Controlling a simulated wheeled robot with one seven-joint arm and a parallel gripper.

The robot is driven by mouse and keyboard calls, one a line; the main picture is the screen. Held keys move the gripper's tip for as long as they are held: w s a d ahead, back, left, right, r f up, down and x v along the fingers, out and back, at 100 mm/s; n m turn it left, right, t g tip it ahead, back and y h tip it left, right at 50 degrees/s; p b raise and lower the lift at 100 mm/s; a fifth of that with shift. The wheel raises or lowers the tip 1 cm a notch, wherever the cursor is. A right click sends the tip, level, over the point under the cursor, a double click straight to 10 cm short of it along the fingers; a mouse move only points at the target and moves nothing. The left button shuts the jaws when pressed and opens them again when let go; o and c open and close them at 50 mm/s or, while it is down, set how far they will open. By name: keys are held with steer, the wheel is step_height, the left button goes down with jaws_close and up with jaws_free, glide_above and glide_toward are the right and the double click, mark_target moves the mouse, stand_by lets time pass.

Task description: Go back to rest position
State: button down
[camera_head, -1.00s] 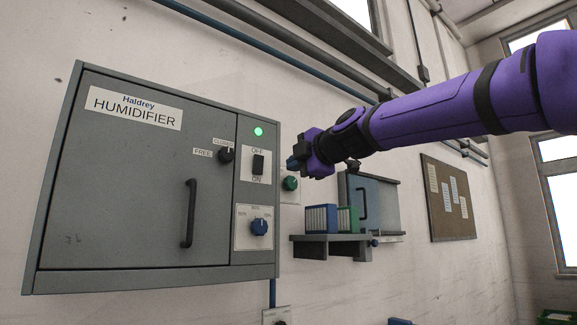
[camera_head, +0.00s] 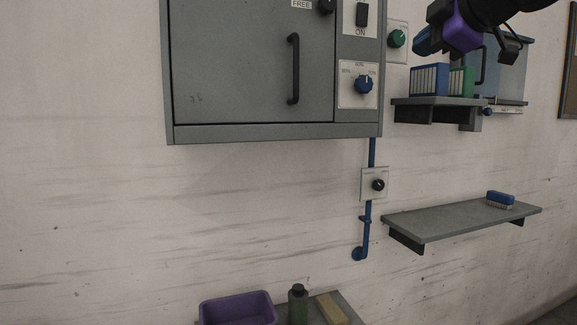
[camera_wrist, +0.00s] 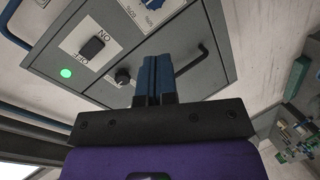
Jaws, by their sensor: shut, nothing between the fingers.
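My gripper (camera_head: 424,41) is at the top right of the head view, beside the humidifier and in front of the small shelf area. In the wrist view my gripper (camera_wrist: 154,62) has its blue fingers together, with nothing between them. The grey humidifier cabinet (camera_head: 245,70) hangs on the wall, its top cut off in the head view. Its front also shows in the wrist view (camera_wrist: 110,75), with the ON/OFF switch (camera_wrist: 93,47), a lit green lamp (camera_wrist: 66,73), a black knob (camera_wrist: 122,76) and a blue dial (camera_wrist: 152,4). My fingers are apart from these controls.
A small shelf (camera_head: 440,102) holds blue and green binders, with a grey-blue box behind. A lower shelf (camera_head: 455,220) bears a blue brush (camera_head: 500,198). A purple bin (camera_head: 238,308), a dark bottle (camera_head: 298,304) and a tan block (camera_head: 331,308) are at the bottom.

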steer(key=s+d+f+m+g+h, duration=0.1)
steer(key=s+f+m, duration=0.4)
steer(key=f, duration=0.5)
steer(key=s+d+f+m+g+h, duration=0.2)
steer(key=s+f+m+g, duration=0.2)
steer(key=s+f, duration=0.6)
steer(key=s+d+f+m+g+h, duration=0.1)
steer(key=s+d+f+m+g, duration=0.1)
steer(key=s+f+m, duration=0.6)
step_height(320, 180, down, 3)
steer(key=shift+d+f+g+h, duration=0.15)
steer(key=shift+d+g+h, duration=0.15)
steer(key=shift+g, duration=0.4)
steer(key=shift+s, duration=0.1)
